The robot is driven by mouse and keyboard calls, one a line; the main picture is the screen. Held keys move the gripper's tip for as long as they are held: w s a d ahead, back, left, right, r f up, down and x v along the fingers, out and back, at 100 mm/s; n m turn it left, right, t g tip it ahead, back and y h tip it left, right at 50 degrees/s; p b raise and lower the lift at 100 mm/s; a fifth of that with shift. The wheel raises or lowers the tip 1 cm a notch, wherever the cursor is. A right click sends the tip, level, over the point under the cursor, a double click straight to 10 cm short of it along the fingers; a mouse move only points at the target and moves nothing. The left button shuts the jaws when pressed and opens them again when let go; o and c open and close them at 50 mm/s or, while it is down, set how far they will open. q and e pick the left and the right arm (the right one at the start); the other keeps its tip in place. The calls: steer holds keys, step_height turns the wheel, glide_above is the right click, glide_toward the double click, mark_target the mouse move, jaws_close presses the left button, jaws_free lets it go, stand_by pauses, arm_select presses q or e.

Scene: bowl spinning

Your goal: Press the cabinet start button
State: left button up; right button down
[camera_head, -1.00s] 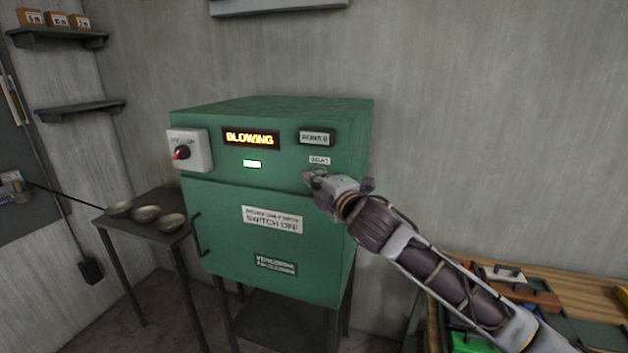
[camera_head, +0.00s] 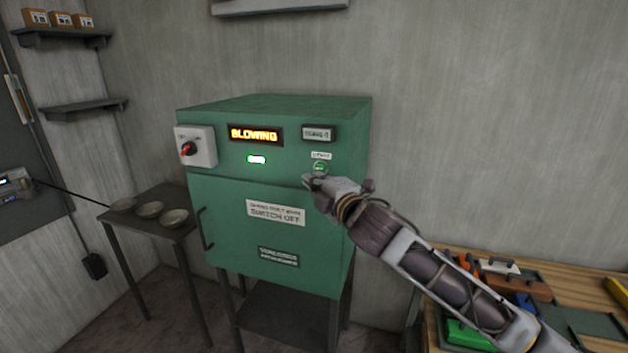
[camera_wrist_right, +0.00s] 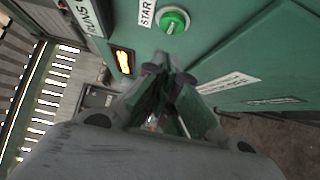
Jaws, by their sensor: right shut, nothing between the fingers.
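The green cabinet (camera_head: 220,235) stands against the wall on a dark stand. The round green start button (camera_head: 320,167) is on the upper right of the front, under a small label. My right gripper (camera_head: 312,181) is shut and empty, just below the button in the head view. In the right wrist view its fingertips (camera_wrist_right: 168,62) are apart from the button. My left gripper is not in view.
A switch box (camera_head: 196,147) with a red knob is on the cabinet's upper left. A small table (camera_head: 160,197) with several bowls (camera_head: 150,209) stands to the left. A wooden bench (camera_head: 570,290) with coloured items stands at the right.

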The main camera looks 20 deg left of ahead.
steer(key=b+v, duration=0.2)
steer(key=v, duration=0.7)
stand_by(0.4)
stand_by(0.6)
